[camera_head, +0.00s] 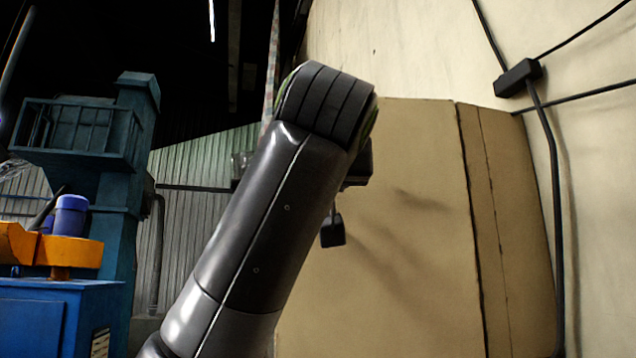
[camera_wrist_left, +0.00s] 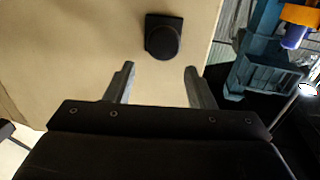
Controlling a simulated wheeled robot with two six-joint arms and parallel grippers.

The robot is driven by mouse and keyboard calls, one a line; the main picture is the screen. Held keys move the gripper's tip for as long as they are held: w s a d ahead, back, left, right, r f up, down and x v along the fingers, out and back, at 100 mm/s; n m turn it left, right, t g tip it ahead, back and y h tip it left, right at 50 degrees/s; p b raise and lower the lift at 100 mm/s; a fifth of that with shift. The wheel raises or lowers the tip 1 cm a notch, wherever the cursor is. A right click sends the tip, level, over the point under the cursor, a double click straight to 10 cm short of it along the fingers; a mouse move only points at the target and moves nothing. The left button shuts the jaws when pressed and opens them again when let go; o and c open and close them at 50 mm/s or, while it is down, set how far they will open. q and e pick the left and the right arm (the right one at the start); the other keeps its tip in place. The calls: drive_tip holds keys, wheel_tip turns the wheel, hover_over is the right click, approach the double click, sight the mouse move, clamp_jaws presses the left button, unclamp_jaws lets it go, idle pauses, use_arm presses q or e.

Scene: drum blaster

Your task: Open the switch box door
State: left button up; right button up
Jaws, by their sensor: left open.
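The switch box (camera_head: 420,230) is a large tan cabinet on the pale wall, in the middle right of the head view. Its broad front appears closed. A small black knob or handle (camera_head: 332,231) is on the front near its left side; it also shows in the left wrist view (camera_wrist_left: 163,37), dark and rounded. My left gripper (camera_wrist_left: 159,70) is open and empty, its two grey fingers apart. The knob is ahead of the gap between them, apart from both. In the head view my left arm hides most of that gripper. My right gripper is not in view.
A black junction block (camera_head: 518,78) with cables is on the wall at right, one cable running down beside the box. A blue machine (camera_head: 125,190) with orange parts (camera_head: 50,245) stands at left. A corrugated wall (camera_head: 200,210) is behind it.

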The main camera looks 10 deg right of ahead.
use_arm(q)
wheel_tip(320, 180, up, 7)
drive_tip(key=p, duration=0.5)
